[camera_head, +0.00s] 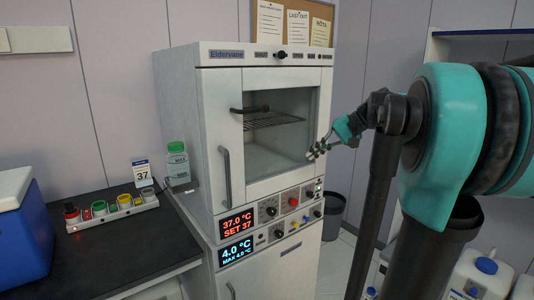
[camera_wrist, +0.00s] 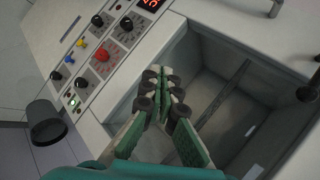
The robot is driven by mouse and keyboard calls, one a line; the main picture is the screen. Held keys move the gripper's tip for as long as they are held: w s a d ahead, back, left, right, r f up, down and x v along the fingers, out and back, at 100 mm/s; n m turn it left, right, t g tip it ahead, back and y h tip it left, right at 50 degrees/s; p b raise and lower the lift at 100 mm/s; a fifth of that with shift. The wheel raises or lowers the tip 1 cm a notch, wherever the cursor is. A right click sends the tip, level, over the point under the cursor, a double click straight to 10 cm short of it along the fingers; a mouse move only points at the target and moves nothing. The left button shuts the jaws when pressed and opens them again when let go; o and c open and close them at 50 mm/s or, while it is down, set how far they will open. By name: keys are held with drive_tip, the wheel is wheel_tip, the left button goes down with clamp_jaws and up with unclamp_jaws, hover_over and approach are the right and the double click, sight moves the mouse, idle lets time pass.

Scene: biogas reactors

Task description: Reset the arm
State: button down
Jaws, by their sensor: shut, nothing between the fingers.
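My gripper (camera_head: 317,151) is in front of the right side of the white incubator cabinet (camera_head: 213,130), at the height of the lower part of its window or opening. In the wrist view the gripper (camera_wrist: 166,92) has its green-padded fingers together, with nothing between them. Behind the fingers the wrist view shows a grey recess (camera_wrist: 235,100) and the control panel (camera_wrist: 95,60). My arm comes in from the right in the head view and is bent. I cannot tell whether the fingertips touch the cabinet.
The cabinet has a long handle (camera_head: 226,175) and a wire rack (camera_head: 272,119) inside. A dark bin (camera_head: 332,215) and white jugs (camera_head: 480,275) stand at right.

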drive_tip(key=s+d+f+n+h, duration=0.1)
drive_tip(key=s+f+h, duration=0.2)
drive_tip(key=s+f, duration=0.4)
drive_tip(key=s+d+f+n+h, duration=0.1)
drive_tip(key=s+f+h, duration=0.2)
drive_tip(key=s+f, duration=0.4)
drive_tip(key=s+d+f+h, duration=0.1)
drive_tip(key=s+f+h, duration=0.2)
drive_tip(key=f, duration=1.6)
drive_tip(key=s, duration=0.4)
drive_tip(key=shift+s+d+f+n+t, duration=0.15)
drive_tip(key=shift+d+n+t, duration=0.15)
drive_tip(key=shift+d+n, duration=0.1)
